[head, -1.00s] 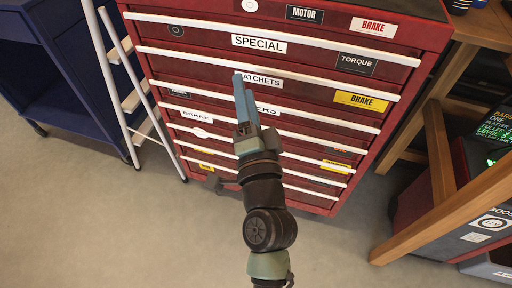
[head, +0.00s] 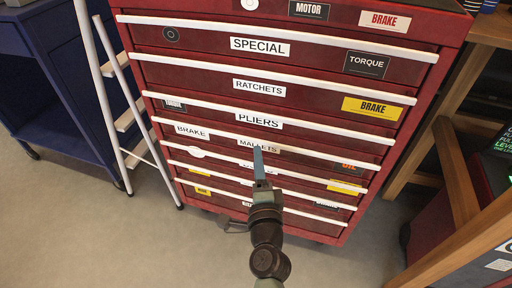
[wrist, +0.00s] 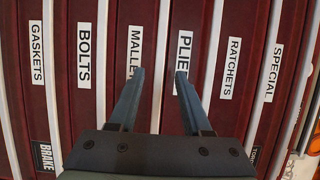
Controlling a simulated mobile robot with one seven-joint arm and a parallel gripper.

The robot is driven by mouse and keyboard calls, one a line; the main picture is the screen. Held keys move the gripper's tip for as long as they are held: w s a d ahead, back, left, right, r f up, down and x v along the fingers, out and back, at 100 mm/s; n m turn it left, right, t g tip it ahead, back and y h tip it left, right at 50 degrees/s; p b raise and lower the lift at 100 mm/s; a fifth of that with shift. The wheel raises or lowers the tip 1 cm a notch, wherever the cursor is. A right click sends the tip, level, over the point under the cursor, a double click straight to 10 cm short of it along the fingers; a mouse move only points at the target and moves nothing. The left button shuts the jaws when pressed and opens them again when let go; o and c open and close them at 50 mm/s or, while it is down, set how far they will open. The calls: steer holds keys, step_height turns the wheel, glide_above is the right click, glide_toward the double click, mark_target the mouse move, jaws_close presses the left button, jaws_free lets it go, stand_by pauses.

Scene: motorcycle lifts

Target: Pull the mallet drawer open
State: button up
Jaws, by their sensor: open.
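The mallet drawer (head: 318,167) is a dark red drawer front with a white label reading MALLETS. It looks shut, in line with its neighbours. Its long white handle strip (wrist: 159,60) runs above the label, between the MALLETS and PLIERS labels in the wrist view. My gripper (head: 259,150) is in front of the MALLETS label in the head view and partly hides it. In the wrist view my gripper (wrist: 158,75) is open, with one finger over each side of this strip. I cannot tell whether the fingers touch the strip or the drawer front.
The red cabinet (head: 455,25) has several other shut drawers, including the PLIERS drawer (head: 340,140) above. A white ladder (head: 103,95) stands at its left beside a blue cart (head: 60,90). A wooden bench frame (head: 450,165) is at the right. Floor (head: 120,235) in front is clear.

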mark_target(255, 142)
steer(key=shift+w+a+b, duration=0.2)
steer(key=shift+w+b, duration=0.25)
steer(key=shift+w, duration=2.15)
jaws_close()
